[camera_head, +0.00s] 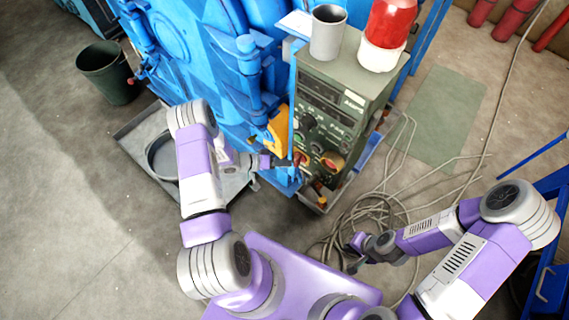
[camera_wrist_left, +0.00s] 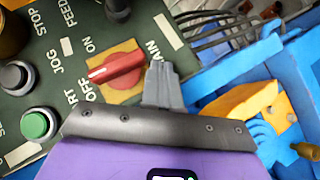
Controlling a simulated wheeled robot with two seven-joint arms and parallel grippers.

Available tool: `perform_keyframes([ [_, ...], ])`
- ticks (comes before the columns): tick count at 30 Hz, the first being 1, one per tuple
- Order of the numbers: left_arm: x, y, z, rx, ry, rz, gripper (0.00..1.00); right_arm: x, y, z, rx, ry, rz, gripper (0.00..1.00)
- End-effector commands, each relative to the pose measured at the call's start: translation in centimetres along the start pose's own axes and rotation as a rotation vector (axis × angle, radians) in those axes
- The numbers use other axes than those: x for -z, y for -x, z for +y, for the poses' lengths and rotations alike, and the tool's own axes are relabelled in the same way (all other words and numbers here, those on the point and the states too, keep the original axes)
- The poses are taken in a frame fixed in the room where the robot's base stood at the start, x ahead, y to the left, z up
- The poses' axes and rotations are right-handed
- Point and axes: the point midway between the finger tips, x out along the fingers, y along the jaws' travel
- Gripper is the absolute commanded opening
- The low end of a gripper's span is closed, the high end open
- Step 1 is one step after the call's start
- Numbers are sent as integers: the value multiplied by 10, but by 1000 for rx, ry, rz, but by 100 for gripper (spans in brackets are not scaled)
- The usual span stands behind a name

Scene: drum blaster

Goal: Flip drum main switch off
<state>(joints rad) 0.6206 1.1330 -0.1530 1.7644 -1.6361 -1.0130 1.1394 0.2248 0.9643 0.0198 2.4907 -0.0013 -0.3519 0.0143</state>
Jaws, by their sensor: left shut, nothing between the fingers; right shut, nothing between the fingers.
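The main switch is a red rotary knob (camera_wrist_left: 117,70) on a yellow plate, between ON and OFF labels in the left wrist view. Its handle lies nearly sideways, its white-marked end to the left; I cannot tell exactly which label it points to. My right gripper (camera_head: 349,257) is shut and empty, low over the cables.
Other buttons, including a green one (camera_wrist_left: 38,124), are left of the switch. A grey cup (camera_head: 327,35) and red-and-white container (camera_head: 388,35) stand on the box. Blue machinery (camera_head: 205,65) is left; coiled cables (camera_head: 375,215) lie on the floor.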

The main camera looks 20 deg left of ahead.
Motion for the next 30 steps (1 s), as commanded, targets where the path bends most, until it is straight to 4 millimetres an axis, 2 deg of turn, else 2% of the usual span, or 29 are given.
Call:
perform_keyframes([
  [6,20,25,-26,6,-3,6,0,1,-16,6,0,0,0,0],
  [12,14,71,-40,6,2,4,0,0,-1,0,0,0,0,0],
  [18,11,102,-54,4,1,3,0,0,3,-1,0,0,0,0],
  [24,9,114,-60,1,1,1,0,0,4,-2,0,0,0,0],
  [30,9,114,-60,1,1,1,0,0,4,-2,0,0,0,0],
])
